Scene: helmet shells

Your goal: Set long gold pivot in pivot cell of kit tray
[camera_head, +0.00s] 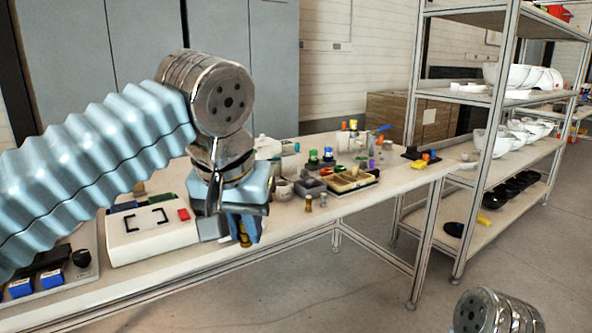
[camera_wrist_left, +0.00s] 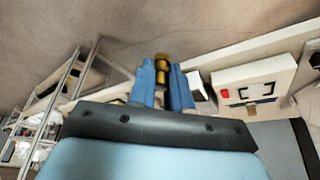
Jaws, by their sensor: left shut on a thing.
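My left gripper (camera_head: 240,230) is shut on a gold pivot (camera_head: 244,238), in front of the table's front edge. The left wrist view shows the gold pivot (camera_wrist_left: 162,68) between the blue fingertips (camera_wrist_left: 162,82), its stepped end sticking out past them. A compartmented tray (camera_head: 349,181), apparently the kit tray, stands on the table to the right of the gripper. I cannot tell which compartment is the pivot cell. Two small gold parts (camera_head: 315,202) stand upright near the table's front edge, between gripper and tray. My right gripper is out of view.
A white box (camera_head: 150,235) with a red button sits on the table to the left, also in the left wrist view (camera_wrist_left: 246,82). Several coloured small parts crowd the table behind the tray. A shelf rack (camera_head: 482,155) with bowls stands right. Open floor lies in front.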

